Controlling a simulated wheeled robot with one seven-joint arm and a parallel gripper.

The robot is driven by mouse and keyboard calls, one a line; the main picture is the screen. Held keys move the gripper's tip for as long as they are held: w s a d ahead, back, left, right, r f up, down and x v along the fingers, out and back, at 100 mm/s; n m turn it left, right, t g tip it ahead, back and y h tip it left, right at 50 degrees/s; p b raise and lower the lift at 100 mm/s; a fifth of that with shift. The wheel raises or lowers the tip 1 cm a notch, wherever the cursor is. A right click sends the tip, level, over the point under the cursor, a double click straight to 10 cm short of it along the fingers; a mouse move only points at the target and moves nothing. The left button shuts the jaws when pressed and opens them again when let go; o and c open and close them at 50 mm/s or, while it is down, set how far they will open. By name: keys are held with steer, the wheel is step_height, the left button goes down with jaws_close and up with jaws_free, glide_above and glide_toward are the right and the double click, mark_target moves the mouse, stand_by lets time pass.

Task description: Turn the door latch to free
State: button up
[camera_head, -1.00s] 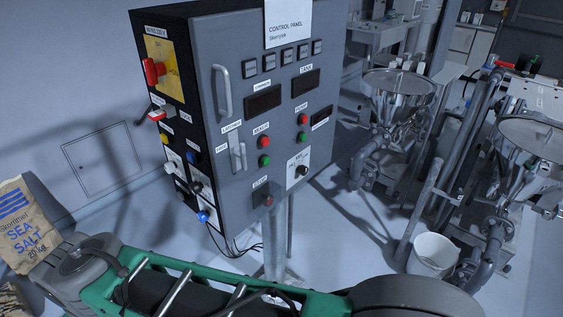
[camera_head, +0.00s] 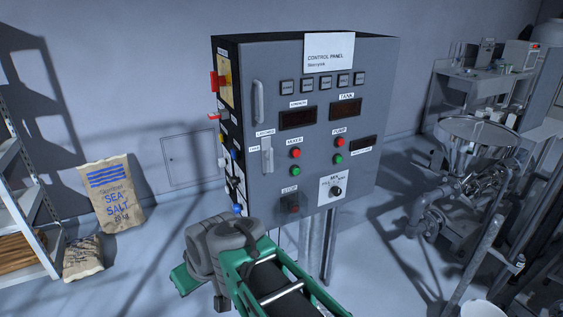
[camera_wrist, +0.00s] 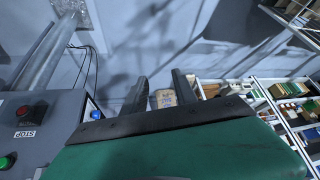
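The grey control panel (camera_head: 375,85) stands in the middle of the head view, its door shut. The door latch (camera_head: 267,156) is a light grey lever low on the door's left side. It stands upright under the "LATCHED" label, with the "FREE" label to its left. My gripper (camera_wrist: 160,77) is open and empty in the wrist view, its two fingers apart. The panel (camera_wrist: 62,110) shows upside down at the left of that view, beside the gripper and not between the fingers. The latch is not visible there. I cannot make out the fingers in the head view.
A fixed door handle (camera_head: 258,102) is above the latch. A red switch (camera_head: 214,82) and a blue knob (camera_head: 238,210) stick out at the panel's left side. Salt sacks (camera_head: 117,195) and a shelf (camera_head: 30,215) stand left; a metal hopper (camera_head: 480,140) stands right.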

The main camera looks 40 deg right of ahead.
steer(key=w+d+r+t+b, duration=0.25)
steer(key=w+d+t, duration=0.25)
steer(key=w+d, duration=0.45)
steer(key=m+t+h+b, duration=0.2)
steer(key=m+t+h, duration=0.25)
steer(key=t, duration=0.25)
glide_toward(272, 158)
steer(key=a+x, duration=0.1)
steer(key=x, duration=0.2)
steer(key=shift+n+h, duration=0.45)
steer(key=p+x, duration=0.1)
steer(key=x, duration=0.4)
steer(key=p+x, duration=0.1)
steer(key=x, duration=0.1)
steer(key=shift+w+d+p, duration=0.1)
steer(key=shift+d+p, duration=0.2)
steer(key=shift+d, duration=0.05)
steer(key=shift+w+d+f, duration=0.1)
steer(key=shift+w, duration=0.2)
jaws_close()
